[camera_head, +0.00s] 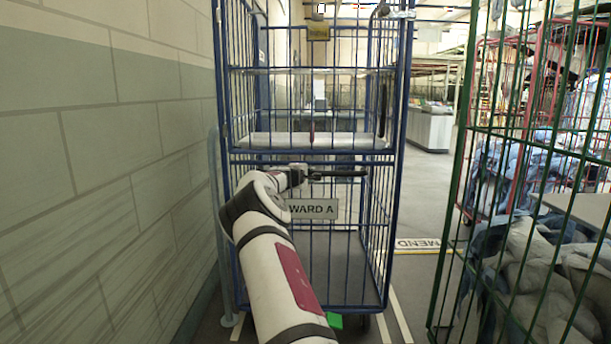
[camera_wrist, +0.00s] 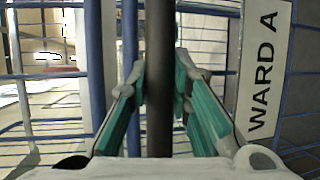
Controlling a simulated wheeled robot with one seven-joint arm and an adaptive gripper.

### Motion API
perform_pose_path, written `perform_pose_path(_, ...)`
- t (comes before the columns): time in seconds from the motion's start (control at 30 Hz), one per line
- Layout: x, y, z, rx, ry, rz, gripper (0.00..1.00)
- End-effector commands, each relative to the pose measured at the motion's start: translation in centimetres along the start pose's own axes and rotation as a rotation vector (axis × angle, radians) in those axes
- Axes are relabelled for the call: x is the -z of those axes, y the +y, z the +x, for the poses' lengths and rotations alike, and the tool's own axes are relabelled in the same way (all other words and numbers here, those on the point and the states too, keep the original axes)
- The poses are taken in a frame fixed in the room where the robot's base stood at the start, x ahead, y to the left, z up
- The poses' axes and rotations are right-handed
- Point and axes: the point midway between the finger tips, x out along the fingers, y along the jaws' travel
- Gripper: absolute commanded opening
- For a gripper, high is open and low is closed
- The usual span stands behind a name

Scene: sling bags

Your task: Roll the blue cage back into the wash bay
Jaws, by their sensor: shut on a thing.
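The blue cage (camera_head: 402,120) stands upright straight ahead in the head view, with a WARD A plate (camera_head: 313,209) on its front. It has a pale middle shelf (camera_head: 300,140) and a grey base deck (camera_head: 345,275). My gripper (camera_head: 316,174) is at the cage's front, just above the plate. In the wrist view my gripper (camera_wrist: 160,105) has its green-lined fingers on both sides of a dark bar (camera_wrist: 160,45), shut on it. The dark bar also shows across the cage front in the head view (camera_head: 345,173). No area is clearly readable as the wash bay.
A block wall (camera_head: 110,150) runs close along the left, with a grey rail (camera_head: 216,220) beside the cage. A green cage (camera_head: 450,200) full of cloth stands near on the right, a red cage (camera_head: 475,130) behind it.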

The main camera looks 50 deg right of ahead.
Motion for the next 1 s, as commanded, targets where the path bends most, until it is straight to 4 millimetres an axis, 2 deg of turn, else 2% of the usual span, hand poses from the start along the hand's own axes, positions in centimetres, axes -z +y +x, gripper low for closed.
perform_pose_path(0.33, 0.2, 0.5, 0.0, -0.008, 0.011, -0.002, 0.00)
perform_pose_path(0.37, 0.3, 0.5, 0.0, -0.008, 0.012, -0.002, 0.25)
perform_pose_path(0.43, 0.2, 0.5, 0.0, -0.008, 0.011, -0.002, 0.40)
perform_pose_path(0.77, 0.2, 0.2, 0.0, -0.004, 0.008, -0.001, 0.40)
perform_pose_path(1.0, 0.4, 0.1, -1.7, -0.003, 0.009, -0.005, 0.40)
